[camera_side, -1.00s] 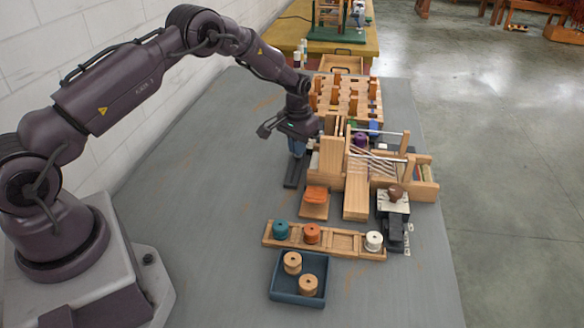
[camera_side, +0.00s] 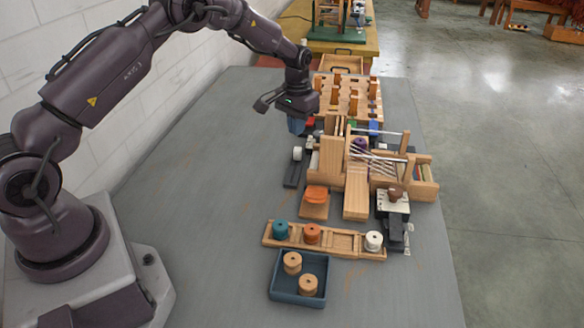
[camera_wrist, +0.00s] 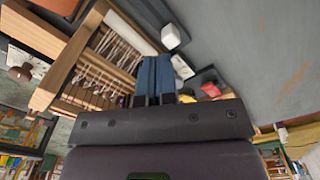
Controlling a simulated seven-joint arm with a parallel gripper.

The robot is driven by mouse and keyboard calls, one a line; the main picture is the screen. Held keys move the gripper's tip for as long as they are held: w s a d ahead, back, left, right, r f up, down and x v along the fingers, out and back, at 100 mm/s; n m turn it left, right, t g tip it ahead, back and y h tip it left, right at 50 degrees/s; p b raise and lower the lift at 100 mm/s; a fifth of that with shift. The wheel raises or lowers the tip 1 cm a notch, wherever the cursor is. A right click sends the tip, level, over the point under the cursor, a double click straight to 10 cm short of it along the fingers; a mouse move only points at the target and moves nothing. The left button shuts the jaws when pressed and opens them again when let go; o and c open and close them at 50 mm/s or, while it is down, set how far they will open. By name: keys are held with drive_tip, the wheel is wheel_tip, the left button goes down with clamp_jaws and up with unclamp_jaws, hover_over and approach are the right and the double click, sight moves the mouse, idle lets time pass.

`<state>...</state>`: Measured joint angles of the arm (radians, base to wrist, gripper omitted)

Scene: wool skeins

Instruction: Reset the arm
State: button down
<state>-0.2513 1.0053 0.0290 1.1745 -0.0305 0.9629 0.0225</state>
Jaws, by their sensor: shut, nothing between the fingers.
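My gripper (camera_side: 296,125) hangs above the table just left of the wooden loom-like frame (camera_side: 331,157), higher than the things below it. Its blue fingers are together with nothing between them; they also show in the wrist view (camera_wrist: 154,78). In the side view the gripper covers part of what stands behind it.
A dark stand with a white piece (camera_side: 297,154) lies below the gripper. A wooden rack (camera_side: 350,96) stands behind. In front are a spool tray (camera_side: 343,243) with teal, orange and white spools, and a blue bin (camera_side: 275,280) with two wooden spools. The table's left side is clear.

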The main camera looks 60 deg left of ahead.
drive_tip(key=shift+r, duration=0.35)
drive_tip(key=s+d+r+m+t, duration=0.1)
drive_tip(key=s+d+r, duration=0.3)
drive_tip(key=s+r, duration=0.4)
drive_tip(key=s+d+r+m+t, duration=0.1)
drive_tip(key=s+d+r, duration=0.4)
drive_tip(key=s, duration=0.8)
drive_tip(key=s+d+r+m+t, duration=0.1)
drive_tip(key=s+d+r+t, duration=0.2)
drive_tip(key=s+r, duration=0.7)
drive_tip(key=shift+s+d+r+t, duration=0.25)
drive_tip(key=shift+d+r+t, duration=0.05)
drive_tip(key=shift+d, duration=0.7)
